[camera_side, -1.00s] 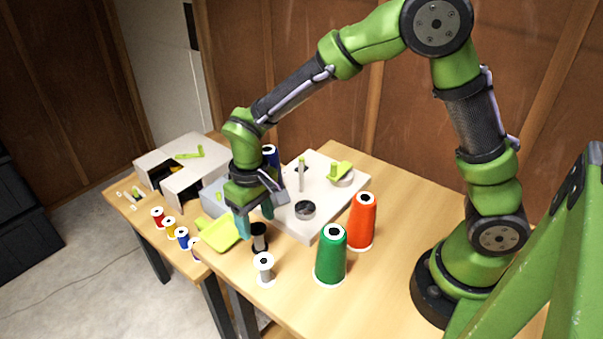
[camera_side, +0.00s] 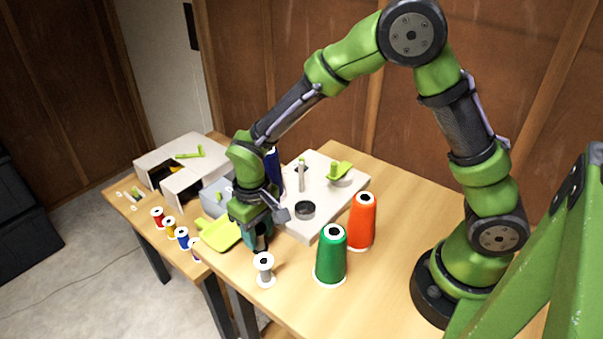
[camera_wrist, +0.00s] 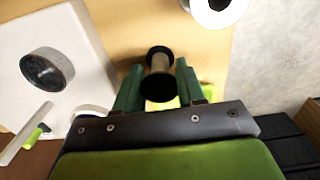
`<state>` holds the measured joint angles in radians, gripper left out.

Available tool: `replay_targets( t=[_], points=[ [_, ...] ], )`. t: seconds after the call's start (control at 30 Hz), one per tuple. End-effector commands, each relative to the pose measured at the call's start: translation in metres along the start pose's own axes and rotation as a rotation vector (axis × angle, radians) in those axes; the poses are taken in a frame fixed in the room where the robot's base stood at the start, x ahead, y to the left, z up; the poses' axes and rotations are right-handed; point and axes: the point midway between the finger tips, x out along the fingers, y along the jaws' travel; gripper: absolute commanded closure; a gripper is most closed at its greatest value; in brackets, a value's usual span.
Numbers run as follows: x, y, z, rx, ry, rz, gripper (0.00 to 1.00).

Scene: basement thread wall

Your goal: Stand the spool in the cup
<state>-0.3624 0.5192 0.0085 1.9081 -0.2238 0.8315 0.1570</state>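A small spool with black ends and a grey middle (camera_wrist: 158,70) stands between the fingers of my gripper in the wrist view. My gripper (camera_side: 258,238) is lowered around it, and in the side view it hides most of the spool. In the wrist view the fingers (camera_wrist: 159,82) are on either side of the spool, with narrow gaps that suggest they are not closed on it. A short round cup, dark inside (camera_side: 305,208), sits on the pale board; it also shows at the left of the wrist view (camera_wrist: 47,68).
A white-ended grey spool (camera_side: 264,268) stands close in front of my gripper. Green (camera_side: 331,258) and orange (camera_side: 362,222) thread cones stand to the right. A pale board (camera_side: 325,210) carries a post and a lime part. A lime tray (camera_side: 220,235) lies left.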

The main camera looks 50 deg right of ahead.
Motion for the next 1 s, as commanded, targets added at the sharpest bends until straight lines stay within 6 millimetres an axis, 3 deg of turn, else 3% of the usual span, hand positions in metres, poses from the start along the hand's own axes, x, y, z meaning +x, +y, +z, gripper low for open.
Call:
replay_targets(
  t=[0.27,1.0],
  points=[
    [-0.004,0.0,-0.001,-0.001,0.002,-0.001,0.78],
    [-0.048,0.0,0.0,0.0,0.001,-0.001,0.78]
  ],
)
